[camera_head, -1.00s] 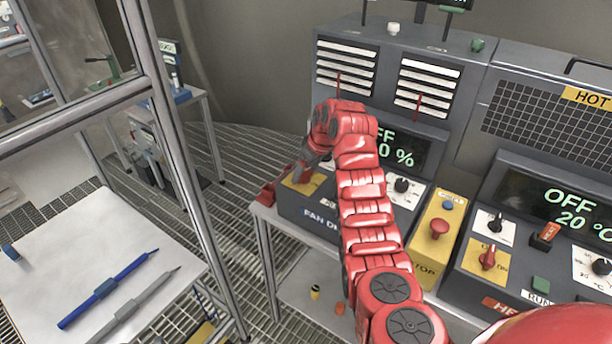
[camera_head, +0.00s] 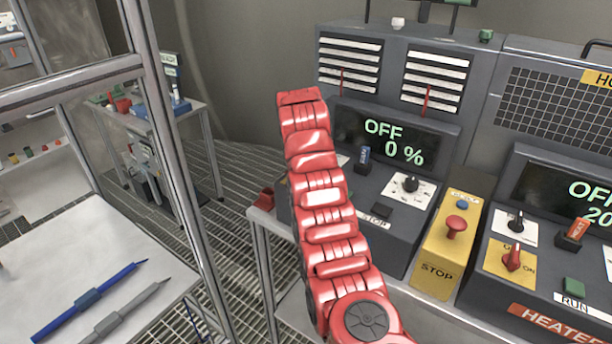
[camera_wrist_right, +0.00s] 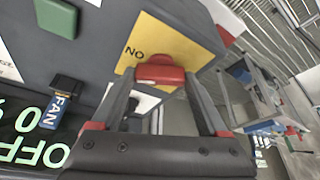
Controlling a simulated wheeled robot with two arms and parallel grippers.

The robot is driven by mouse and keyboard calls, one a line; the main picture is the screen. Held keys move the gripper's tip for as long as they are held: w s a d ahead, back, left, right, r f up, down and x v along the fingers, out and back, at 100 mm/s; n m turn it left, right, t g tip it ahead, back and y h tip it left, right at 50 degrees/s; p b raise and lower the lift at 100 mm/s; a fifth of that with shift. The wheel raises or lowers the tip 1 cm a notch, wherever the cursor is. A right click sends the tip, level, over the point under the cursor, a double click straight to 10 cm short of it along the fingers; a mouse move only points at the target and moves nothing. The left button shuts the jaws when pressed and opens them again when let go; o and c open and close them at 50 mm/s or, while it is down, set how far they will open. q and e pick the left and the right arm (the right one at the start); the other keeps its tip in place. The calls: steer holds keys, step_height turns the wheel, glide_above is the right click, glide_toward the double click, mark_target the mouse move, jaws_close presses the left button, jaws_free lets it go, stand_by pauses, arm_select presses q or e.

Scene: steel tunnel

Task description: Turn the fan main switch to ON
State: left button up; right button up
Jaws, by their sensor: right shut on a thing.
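The fan main switch is a red handle (camera_wrist_right: 160,72) on a yellow plate (camera_wrist_right: 150,42) in the right wrist view. The word ON shows upside down beside the handle. My right gripper (camera_wrist_right: 162,80) has a finger on each side of the handle and is shut on it. In the head view my right arm hides the switch and the gripper. The fan display (camera_head: 385,142) reads OFF and 0 %. My left gripper is not in view.
A metal frame post (camera_head: 170,150) stands left of my arm.

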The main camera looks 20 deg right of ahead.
steer(key=shift+a+r+m+g+h, duration=0.1)
steer(key=shift+m+g+h, duration=0.2)
steer(key=shift+m, duration=0.6)
steer(key=shift+r+m+p, duration=0.1)
steer(key=shift+m+p, duration=0.7)
steer(key=shift+p, duration=0.1)
steer(key=shift+m+g+h+p, duration=0.4)
steer(key=shift+m+p, duration=0.5)
steer(key=shift+p, duration=0.1)
steer(key=shift+w+f, duration=0.1)
steer(key=shift+f, duration=0.1)
steer(key=o, duration=1.2)
steer(key=shift+o, duration=0.2)
